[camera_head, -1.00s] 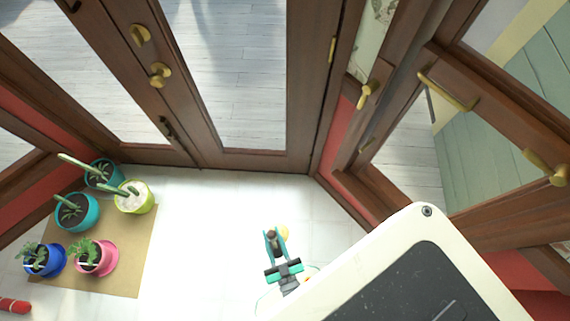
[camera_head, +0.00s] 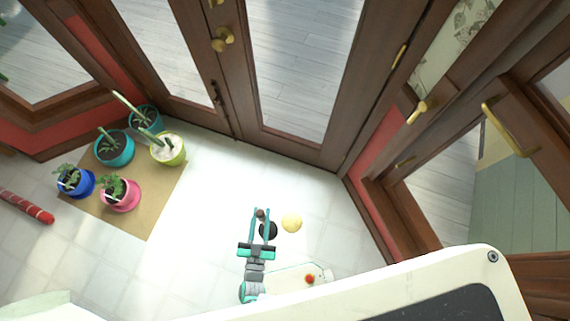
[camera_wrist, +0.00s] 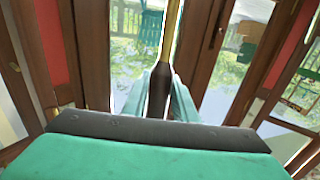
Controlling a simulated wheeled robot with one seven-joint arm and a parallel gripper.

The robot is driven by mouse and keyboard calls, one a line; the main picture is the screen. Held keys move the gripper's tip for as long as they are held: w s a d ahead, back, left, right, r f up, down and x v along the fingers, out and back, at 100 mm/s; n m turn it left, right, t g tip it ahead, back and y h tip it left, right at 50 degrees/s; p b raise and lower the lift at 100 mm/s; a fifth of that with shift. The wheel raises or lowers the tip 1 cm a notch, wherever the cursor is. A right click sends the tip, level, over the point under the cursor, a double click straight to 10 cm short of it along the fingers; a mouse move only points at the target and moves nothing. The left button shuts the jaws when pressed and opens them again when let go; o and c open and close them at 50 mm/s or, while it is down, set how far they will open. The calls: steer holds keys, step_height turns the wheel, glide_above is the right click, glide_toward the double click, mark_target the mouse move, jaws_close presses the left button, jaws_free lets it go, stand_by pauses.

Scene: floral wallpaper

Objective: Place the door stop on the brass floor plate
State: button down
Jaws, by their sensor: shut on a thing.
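My gripper (camera_head: 261,218) is above the white floor in the head view, its two teal fingers pointing toward the double doors. It is shut on a dark brown piece (camera_head: 260,213), which I take to be the door stop. In the wrist view the dark brown door stop (camera_wrist: 158,88) stands between the teal fingertips. The brass floor plate (camera_head: 291,223) is a small pale yellow disc on the floor, just right of the fingertips. A black round patch (camera_head: 269,231) shows by the right finger; I cannot tell whether it is a shadow or part of the stop.
Brown glazed double doors (camera_head: 290,148) stand beyond, with another brown door at the right. Several potted plants (camera_head: 120,195) stand on a tan mat (camera_head: 150,215) at the left. A red striped roll (camera_head: 27,207) lies further left. The floor between mat and gripper is clear.

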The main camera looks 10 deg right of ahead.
steer(key=w+d+f, duration=0.3)
steer(key=d+f, duration=0.9)
steer(key=d, duration=0.1)
steer(key=shift+w+d+f, duration=0.25)
steer(key=shift+w+f, duration=0.15)
stand_by(0.4)
stand_by(0.3)
steer(key=c, duration=1.4)
jaws_free()
steer(key=shift+s+f, duration=0.15)
steer(key=shift+f, duration=0.1)
steer(key=shift+c, duration=0.2)
steer(key=shift+r, duration=0.1)
steer(key=v, duration=1.2)
steer(key=s+a+r+n+y, duration=0.1)
steer(key=a+r+n+y, duration=0.1)
steer(key=r, duration=1.8)
steer(key=a+r+n+g+y, duration=0.1)
steer(key=a+r+y, duration=0.2)
steer(key=r, duration=1.6)
steer(key=shift+s+a+r+n+g+y, duration=0.3)
steer(key=shift+s+a+r+n+y, duration=0.1)
steer(key=shift+a, duration=0.25)
